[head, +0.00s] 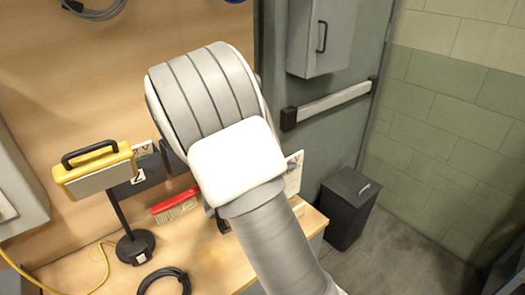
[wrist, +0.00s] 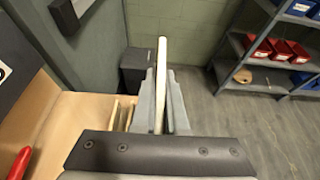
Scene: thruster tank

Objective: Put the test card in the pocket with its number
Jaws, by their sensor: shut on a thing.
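My gripper (wrist: 160,78) is shut on a thin pale card, the test card (wrist: 161,58), seen edge-on and standing up between the fingers in the wrist view. Its number does not show there. In the head view my arm hides the gripper. A white card with a red mark (head: 293,174) shows just right of my wrist; I cannot tell if it is the held one. A dark pocket labelled 2 (head: 126,187) stands left of my arm, with a marked card (head: 143,150) at its top. Another dark pocket (head: 173,160) is partly hidden by my arm.
A yellow lamp-like unit (head: 95,170) on a black stand is at left. A red brush (head: 175,206) and a black cable coil (head: 165,281) lie on the bench (head: 205,262). Thin upright pieces (wrist: 122,112) stand left of my fingers. A dark bin (head: 347,205) stands beyond the bench.

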